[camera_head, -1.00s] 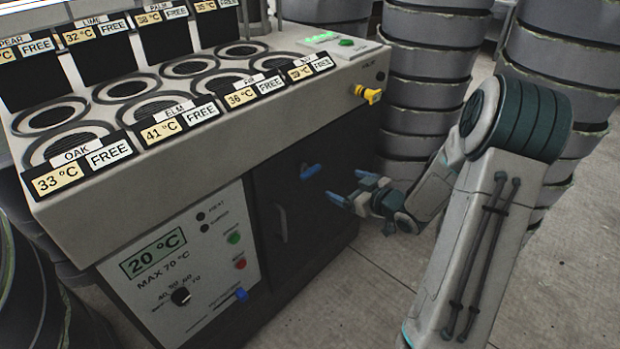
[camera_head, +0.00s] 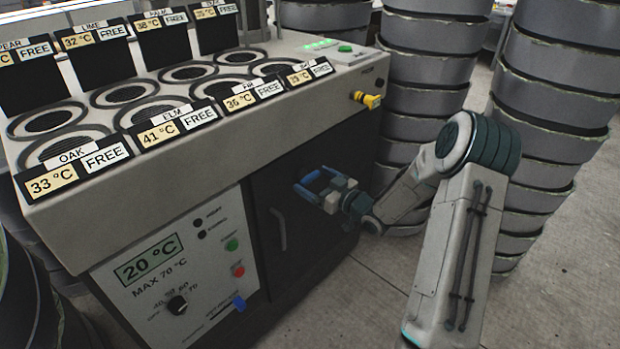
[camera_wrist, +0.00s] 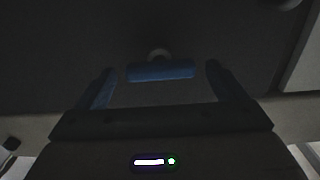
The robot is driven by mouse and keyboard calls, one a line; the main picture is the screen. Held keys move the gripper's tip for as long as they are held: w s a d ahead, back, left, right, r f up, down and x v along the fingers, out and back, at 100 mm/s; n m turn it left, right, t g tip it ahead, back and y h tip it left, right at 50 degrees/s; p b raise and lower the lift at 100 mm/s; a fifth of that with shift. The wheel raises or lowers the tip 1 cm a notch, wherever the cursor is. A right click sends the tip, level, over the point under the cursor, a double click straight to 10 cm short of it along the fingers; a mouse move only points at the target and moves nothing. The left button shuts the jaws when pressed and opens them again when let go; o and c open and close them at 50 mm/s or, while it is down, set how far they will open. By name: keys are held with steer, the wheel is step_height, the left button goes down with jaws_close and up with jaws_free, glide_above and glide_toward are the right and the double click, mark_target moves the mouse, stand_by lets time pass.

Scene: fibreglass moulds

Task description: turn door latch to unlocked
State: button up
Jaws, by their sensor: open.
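The door latch (camera_wrist: 160,71) is a blue bar on a round pivot, on the dark door (camera_head: 270,200) of the heating cabinet. It lies across the wrist view, roughly level there. My gripper (camera_head: 312,183) is right at the latch, partly hiding it in the head view. In the wrist view my gripper's two blue fingers stand open, one on each side of the latch, with a gap visible at both ends. The fingers do not appear to touch it.
A grey door handle (camera_head: 279,228) is left of my gripper. A yellow knob (camera_head: 367,100) sticks out above right. The control panel (camera_head: 180,265) with a dial and buttons is at lower left. Stacked grey moulds (camera_head: 425,80) stand close on the right.

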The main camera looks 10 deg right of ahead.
steer(key=shift+x, duration=1.2)
steer(key=c, duration=1)
